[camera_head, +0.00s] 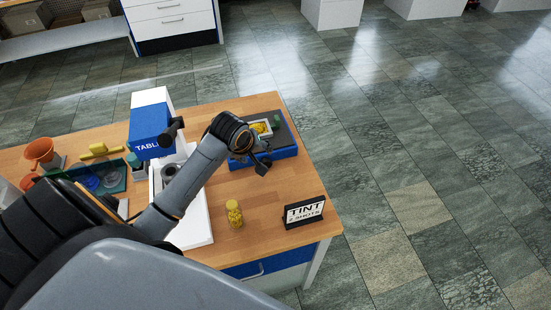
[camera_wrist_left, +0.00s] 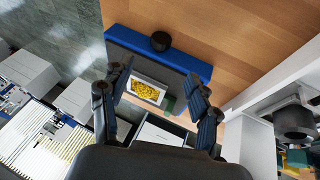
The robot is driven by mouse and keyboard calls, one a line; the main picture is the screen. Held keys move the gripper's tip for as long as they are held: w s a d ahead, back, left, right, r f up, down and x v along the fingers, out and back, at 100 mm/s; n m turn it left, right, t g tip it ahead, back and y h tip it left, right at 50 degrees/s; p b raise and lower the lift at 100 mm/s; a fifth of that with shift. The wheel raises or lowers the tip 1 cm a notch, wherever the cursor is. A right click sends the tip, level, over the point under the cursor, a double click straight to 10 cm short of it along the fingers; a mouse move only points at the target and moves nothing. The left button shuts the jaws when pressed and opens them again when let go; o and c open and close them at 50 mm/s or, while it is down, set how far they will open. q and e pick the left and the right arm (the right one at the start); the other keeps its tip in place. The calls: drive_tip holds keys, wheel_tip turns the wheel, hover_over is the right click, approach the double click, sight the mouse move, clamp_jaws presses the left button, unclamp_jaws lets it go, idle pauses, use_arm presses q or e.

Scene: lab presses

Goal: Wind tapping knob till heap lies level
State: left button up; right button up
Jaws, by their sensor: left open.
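The blue tapping unit (camera_head: 283,154) with a dark grey top sits at the table's far right corner. A white tray (camera_wrist_left: 133,94) on its top holds a yellow heap (camera_head: 261,128), also seen in the wrist view (camera_wrist_left: 147,90). The heap looks uneven. A round black knob (camera_wrist_left: 160,41) stands at the blue side in the wrist view; in the head view I cannot tell it from my gripper's dark parts. My left gripper (camera_head: 255,160) hangs over the unit, open and empty. In the wrist view its fingers (camera_wrist_left: 155,85) straddle the tray, apart from the knob. My right gripper is not in view.
A green block (camera_head: 277,120) stands beside the tray. A yellow-filled jar (camera_head: 235,214) and a "TINT 2 SHOTS" sign (camera_head: 304,212) stand at the front right. A blue-and-white tablet press (camera_head: 150,130) rises left of my arm. An orange funnel (camera_head: 40,150) is at far left.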

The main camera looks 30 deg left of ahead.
sight(265, 162)
use_arm(q)
drive_tip(key=p+x, duration=0.1)
drive_tip(key=x, duration=1.1)
drive_tip(key=shift+w+a+f+p, duration=0.1)
drive_tip(key=shift+a+f+p, duration=0.05)
drive_tip(key=shift+p, duration=0.25)
drive_tip(key=shift+w+a+f, duration=0.1)
drive_tip(key=shift+w+f, duration=0.15)
drive_tip(key=shift+f, duration=0.4)
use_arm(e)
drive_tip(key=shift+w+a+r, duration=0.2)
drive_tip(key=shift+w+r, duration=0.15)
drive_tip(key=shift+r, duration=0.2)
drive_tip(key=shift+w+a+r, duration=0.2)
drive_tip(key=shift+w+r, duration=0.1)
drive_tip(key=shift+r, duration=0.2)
use_arm(q)
drive_tip(key=shift+c, duration=0.5)
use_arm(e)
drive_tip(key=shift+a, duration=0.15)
use_arm(q)
drive_tip(key=c, duration=1.1)
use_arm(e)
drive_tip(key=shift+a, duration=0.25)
